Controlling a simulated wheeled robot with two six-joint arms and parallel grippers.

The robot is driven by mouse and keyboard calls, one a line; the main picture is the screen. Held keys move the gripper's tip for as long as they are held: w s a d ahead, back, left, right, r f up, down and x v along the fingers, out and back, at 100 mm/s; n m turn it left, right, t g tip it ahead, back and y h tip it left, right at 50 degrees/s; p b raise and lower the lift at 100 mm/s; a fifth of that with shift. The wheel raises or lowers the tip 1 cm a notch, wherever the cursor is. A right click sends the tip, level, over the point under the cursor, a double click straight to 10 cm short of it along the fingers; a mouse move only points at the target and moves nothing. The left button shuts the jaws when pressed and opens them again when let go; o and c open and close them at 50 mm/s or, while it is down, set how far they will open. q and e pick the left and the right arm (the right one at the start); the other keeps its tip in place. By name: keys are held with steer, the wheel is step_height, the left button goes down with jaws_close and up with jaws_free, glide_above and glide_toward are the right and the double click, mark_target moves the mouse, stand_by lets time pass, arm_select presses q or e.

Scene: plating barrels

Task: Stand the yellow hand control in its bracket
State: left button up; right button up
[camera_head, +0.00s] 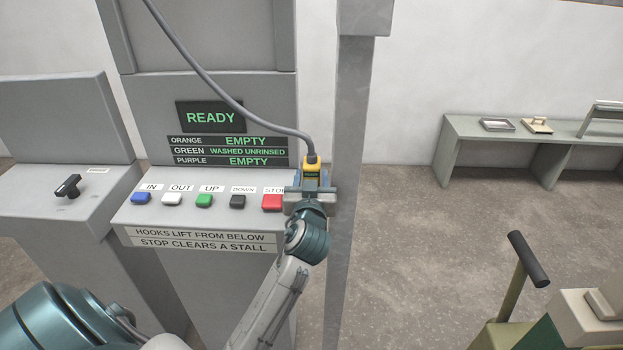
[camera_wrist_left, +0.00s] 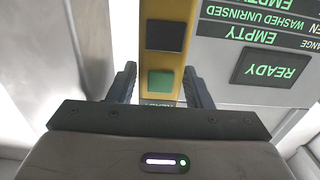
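The yellow hand control (camera_head: 312,168) is upright at the right end of the console, with a grey cable running up from its top. In the left wrist view the hand control (camera_wrist_left: 165,62) shows a black and a green button. My left gripper (camera_head: 311,188) is at its lower part. The bracket cannot be made out clearly; the gripper covers the area below the control, so I cannot tell whether the control is seated. My right gripper is not in view.
The console has several buttons, including a red STOP button (camera_head: 272,202) just left of my gripper. A grey post (camera_head: 350,150) stands close on the right. A display (camera_head: 209,117) reads READY. A bench (camera_head: 460,130) and a black-handled lever (camera_head: 527,258) are farther right.

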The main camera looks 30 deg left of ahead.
arm_select(q)
steer(key=v, duration=1.2)
